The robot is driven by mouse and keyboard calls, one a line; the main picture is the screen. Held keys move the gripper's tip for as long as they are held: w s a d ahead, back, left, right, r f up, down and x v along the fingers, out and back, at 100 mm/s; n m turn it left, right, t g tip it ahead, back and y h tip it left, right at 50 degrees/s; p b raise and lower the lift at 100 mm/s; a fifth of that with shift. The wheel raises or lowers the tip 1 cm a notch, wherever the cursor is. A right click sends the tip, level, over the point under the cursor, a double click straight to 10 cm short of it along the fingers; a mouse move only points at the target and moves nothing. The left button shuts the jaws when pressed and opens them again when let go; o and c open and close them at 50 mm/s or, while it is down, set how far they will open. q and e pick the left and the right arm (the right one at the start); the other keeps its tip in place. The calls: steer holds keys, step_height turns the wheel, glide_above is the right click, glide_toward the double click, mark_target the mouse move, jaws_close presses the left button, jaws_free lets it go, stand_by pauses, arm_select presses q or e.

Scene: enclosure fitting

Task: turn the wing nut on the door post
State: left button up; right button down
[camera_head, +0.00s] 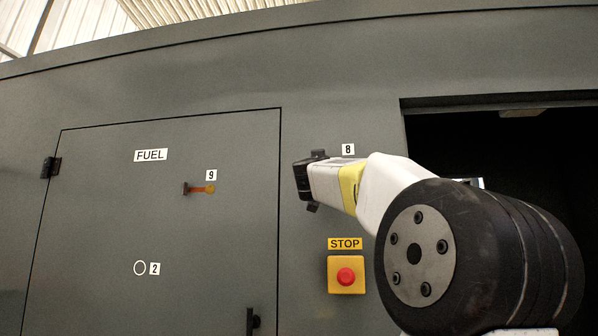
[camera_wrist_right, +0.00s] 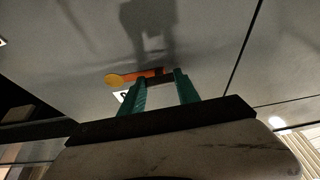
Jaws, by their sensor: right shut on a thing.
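The wing nut (camera_wrist_right: 150,73), an orange bar with a yellow round end, shows in the right wrist view against the grey post. My right gripper (camera_wrist_right: 160,77) has its two teal fingers on either side of the orange bar, shut on it, with the yellow end sticking out to the left. A white label below is partly covered by a finger. In the head view my right gripper (camera_head: 305,181) reaches in from the right beside label 8 (camera_head: 348,149); it hides the wing nut and its own fingertips are not visible. My left gripper is not in view.
The grey FUEL door (camera_head: 90,225) at left carries a similar orange lever (camera_head: 200,189) by label 9 and a ring (camera_head: 139,268) by label 2. A red stop button (camera_head: 346,276) on a yellow box sits below my right gripper. A dark opening (camera_head: 470,140) lies right.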

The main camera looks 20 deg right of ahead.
steer(key=shift+w+a+r+m+g+h, duration=0.1)
steer(key=shift+m+g+h, duration=0.45)
steer(key=shift+m+g, duration=2.05)
steer(key=shift+w+a+r+m+g+h, duration=0.1)
steer(key=shift+m+g+h, duration=0.35)
steer(key=shift+m, duration=4.4)
steer(key=shift+a+m+g+h, duration=0.1)
steer(key=shift+m+g+h, duration=0.9)
steer(key=shift+m, duration=2.75)
steer(key=shift+g+y, duration=0.35)
steer(key=shift+y, duration=0.15)
steer(key=c, duration=0.9)
jaws_free()
steer(key=shift+v, duration=3.95)
